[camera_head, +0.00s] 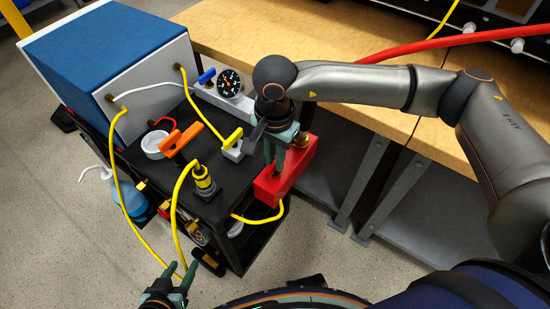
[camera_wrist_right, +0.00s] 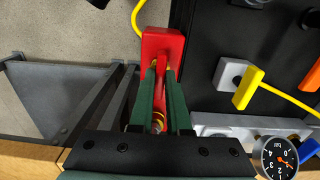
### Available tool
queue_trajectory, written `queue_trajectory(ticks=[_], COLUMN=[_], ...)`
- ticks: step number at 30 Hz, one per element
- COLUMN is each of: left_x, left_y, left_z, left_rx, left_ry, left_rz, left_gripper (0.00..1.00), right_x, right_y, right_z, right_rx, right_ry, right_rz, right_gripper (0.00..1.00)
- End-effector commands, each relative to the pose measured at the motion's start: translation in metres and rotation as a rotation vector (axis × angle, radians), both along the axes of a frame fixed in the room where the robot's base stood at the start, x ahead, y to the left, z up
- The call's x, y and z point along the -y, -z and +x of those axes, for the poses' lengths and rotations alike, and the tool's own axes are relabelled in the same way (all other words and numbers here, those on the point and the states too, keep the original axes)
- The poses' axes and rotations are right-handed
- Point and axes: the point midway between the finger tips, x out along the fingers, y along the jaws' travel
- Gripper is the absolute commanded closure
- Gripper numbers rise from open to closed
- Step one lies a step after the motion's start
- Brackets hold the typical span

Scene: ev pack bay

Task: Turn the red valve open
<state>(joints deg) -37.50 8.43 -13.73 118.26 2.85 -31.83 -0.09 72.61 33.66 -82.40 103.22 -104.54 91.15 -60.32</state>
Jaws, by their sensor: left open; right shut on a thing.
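The red valve (camera_head: 267,190) is at the right edge of the black cart top, a blocky red body with a brass-coloured fitting by its far end. In the right wrist view its wide red end (camera_wrist_right: 162,42) shows beyond the fingertips, and a narrower red part runs back between the fingers. My right gripper (camera_head: 277,170) reaches down over it and is shut on this red part, hiding some of it; it also shows in the right wrist view (camera_wrist_right: 160,78). My left gripper (camera_head: 178,280) is open and empty, low at the front left, away from the valve.
The cart top (camera_head: 222,182) also carries an orange handle (camera_head: 181,140), a yellow handle (camera_head: 234,138), a gauge (camera_head: 230,83) and a blue-topped box (camera_head: 105,50). Yellow cables loop near my left gripper. A wooden bench (camera_head: 400,140) stands behind at the right.

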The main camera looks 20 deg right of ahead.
Motion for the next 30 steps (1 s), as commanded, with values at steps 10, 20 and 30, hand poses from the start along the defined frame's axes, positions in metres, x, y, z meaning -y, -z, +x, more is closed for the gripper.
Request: queue_trajectory(ticks=[10,20,30], left_x=[-0.001,-0.001,-0.001], left_y=[0.000,0.003,0.002], left_z=[0.000,-0.002,-0.002], left_rx=[0.000,-0.007,-0.009], left_ry=[-0.001,-0.001,-0.001], left_rz=[0.001,0.003,0.002], left_gripper=[0.50,0.50,0.50], right_x=[0.000,0.000,0.000], right_y=[-0.001,0.000,-0.019], right_z=[0.000,0.000,0.001], right_rx=[0.001,0.000,0.003], right_ry=[-0.004,-0.002,-0.002], right_rz=[0.001,0.000,0.001], right_gripper=[0.82,0.55,0.55])
